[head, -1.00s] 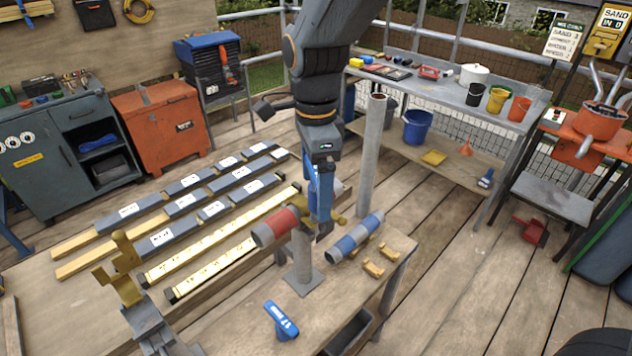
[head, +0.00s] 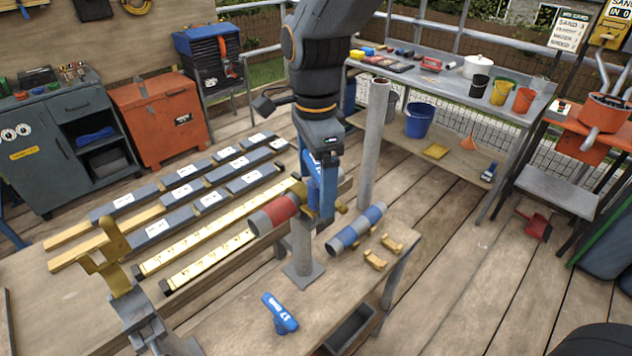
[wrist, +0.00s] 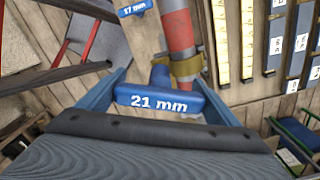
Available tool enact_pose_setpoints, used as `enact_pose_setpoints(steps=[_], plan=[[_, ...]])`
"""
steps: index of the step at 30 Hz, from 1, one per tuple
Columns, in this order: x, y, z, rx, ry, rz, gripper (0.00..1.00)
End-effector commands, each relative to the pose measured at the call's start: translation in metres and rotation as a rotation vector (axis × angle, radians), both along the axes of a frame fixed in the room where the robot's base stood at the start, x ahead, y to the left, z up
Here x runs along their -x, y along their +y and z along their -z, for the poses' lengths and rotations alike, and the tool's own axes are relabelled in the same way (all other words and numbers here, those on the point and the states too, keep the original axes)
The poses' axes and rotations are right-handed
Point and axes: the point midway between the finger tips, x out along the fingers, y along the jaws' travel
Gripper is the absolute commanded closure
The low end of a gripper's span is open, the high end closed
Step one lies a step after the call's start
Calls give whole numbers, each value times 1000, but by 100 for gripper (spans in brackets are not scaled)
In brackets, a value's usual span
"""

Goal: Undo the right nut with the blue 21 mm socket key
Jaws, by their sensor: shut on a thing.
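My gripper (head: 318,215) is shut on the blue 21 mm socket key (wrist: 160,101), whose lettered bar lies between the fingers in the wrist view. The key's shaft points away from me, beside the gold coupler (wrist: 186,68) on the grey tube with the red band (head: 273,214). In the head view the gripper hangs at this coupler, above the upright post (head: 302,248). The right nut is hidden behind the gripper and key, so I cannot tell whether the socket sits on it. The blue 17 mm key (head: 280,312) lies on the bench.
A blue-banded tube (head: 356,229) and gold coupler parts (head: 376,259) lie on the bench right of the post. A tall grey pole (head: 373,150) stands close behind the gripper. A gold clamp (head: 113,257) stands at left. The bench front (head: 230,325) has bare room.

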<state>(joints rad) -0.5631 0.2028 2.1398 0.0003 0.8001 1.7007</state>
Motion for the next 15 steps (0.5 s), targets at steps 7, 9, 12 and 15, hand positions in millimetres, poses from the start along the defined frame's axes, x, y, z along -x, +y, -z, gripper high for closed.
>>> enact_pose_setpoints(steps=[7,9,12,15], plan=[[-1,0,1,0,-2,-95,50],[-1,0,0,0,-2,-121,50],[-1,0,0,-1,-3,-158,50],[-1,0,0,-1,-3,-195,50]])
